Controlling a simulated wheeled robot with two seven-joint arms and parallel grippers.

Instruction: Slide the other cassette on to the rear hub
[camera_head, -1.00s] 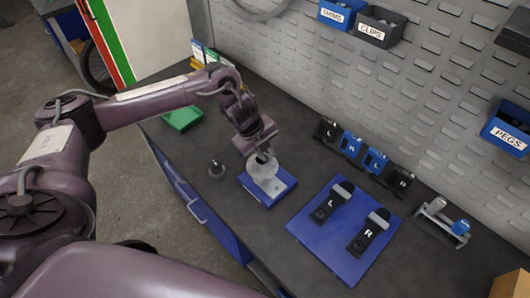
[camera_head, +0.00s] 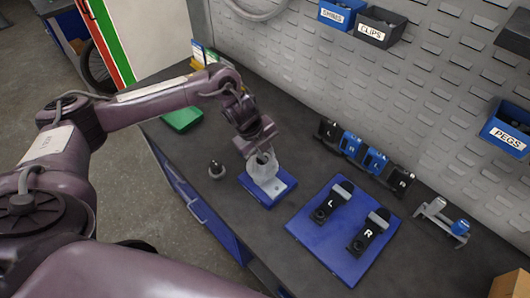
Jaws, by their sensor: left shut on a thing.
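My left gripper (camera_head: 259,151) is over the blue stand (camera_head: 257,191) with its jaws pointing down. It is shut on a small piece that I take for the cassette, mostly hidden by the fingers. Just below the fingers a pale grey part (camera_head: 263,171), apparently the rear hub, rises from the stand's light plate. Whether the held piece is around the hub or only above it, I cannot tell. A small dark round piece with a knob (camera_head: 216,170) stands on the bench left of the stand; I cannot tell what it is. My right gripper is not in view.
A blue board (camera_head: 317,238) with black parts marked L and R lies right of the stand. Black and blue lettered holders (camera_head: 375,161) stand behind it, with a metal bracket (camera_head: 442,221) at right. A green tray (camera_head: 182,119) lies at the back left.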

